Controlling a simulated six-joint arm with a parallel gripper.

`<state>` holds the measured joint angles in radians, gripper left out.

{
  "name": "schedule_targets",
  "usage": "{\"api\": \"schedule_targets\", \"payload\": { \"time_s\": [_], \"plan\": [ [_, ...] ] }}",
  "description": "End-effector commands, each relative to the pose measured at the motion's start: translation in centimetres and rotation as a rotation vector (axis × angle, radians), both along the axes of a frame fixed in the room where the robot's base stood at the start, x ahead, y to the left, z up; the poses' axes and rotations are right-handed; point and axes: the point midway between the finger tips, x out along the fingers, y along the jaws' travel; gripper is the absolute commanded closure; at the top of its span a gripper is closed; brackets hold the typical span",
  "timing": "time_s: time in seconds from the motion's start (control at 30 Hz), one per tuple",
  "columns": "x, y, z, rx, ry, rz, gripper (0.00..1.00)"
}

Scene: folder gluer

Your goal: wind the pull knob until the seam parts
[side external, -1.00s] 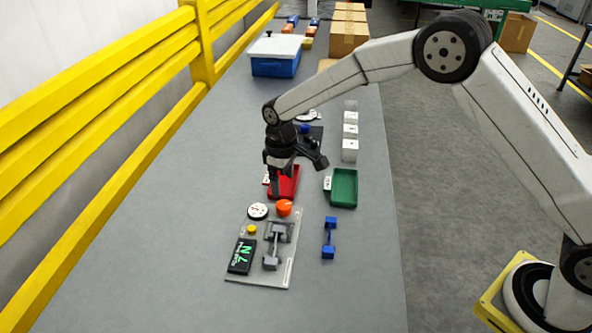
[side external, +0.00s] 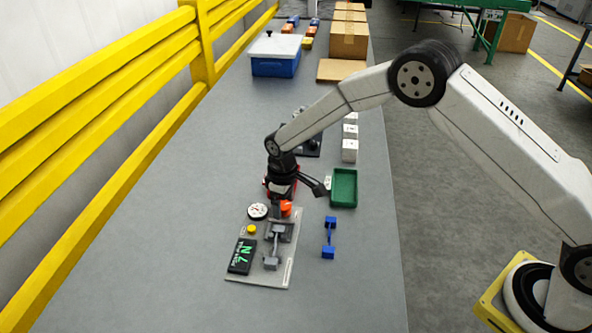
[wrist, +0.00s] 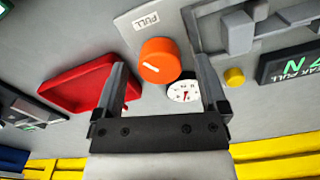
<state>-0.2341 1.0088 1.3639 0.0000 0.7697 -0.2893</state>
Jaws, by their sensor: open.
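The orange pull knob (side external: 286,207) sits at the far end of a grey tester plate (side external: 285,277). In the wrist view the knob (wrist: 160,60), with a white mark line, shows between my open fingers, beyond their tips. My gripper (wrist: 157,82) is empty; in the side view it (side external: 281,208) is low over the knob and partly covers it. Whether it touches the knob I cannot tell. A grey clamp fixture (side external: 275,243) stands on the plate; I cannot make out a seam in it. A black display (side external: 242,256) reads 7 N. A white dial (side external: 258,211) is beside the knob.
A yellow button (side external: 251,229) is on the plate. A red tray (wrist: 75,88) lies close to my gripper, a green tray (side external: 344,188) and a blue dumbbell-shaped part (side external: 329,238) to the right. A yellow rail (side external: 110,150) runs along the left. The front of the table is clear.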

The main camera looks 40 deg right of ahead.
Motion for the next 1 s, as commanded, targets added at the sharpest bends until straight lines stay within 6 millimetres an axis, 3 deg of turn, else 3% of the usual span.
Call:
{"api": "schedule_targets", "payload": {
  "time_s": [0.33,0.6,0.63,1.0],
  "plan": [
    [0.03,0.01,-0.25,0.000,-0.001,0.000,0.11],
    [0.02,0.00,-0.24,0.000,-0.001,0.000,0.96],
    [0.02,0.00,-0.24,0.000,-0.001,0.000,1.00],
    [0.01,0.00,-0.23,0.000,-0.001,-0.053,1.00]
  ]
}}
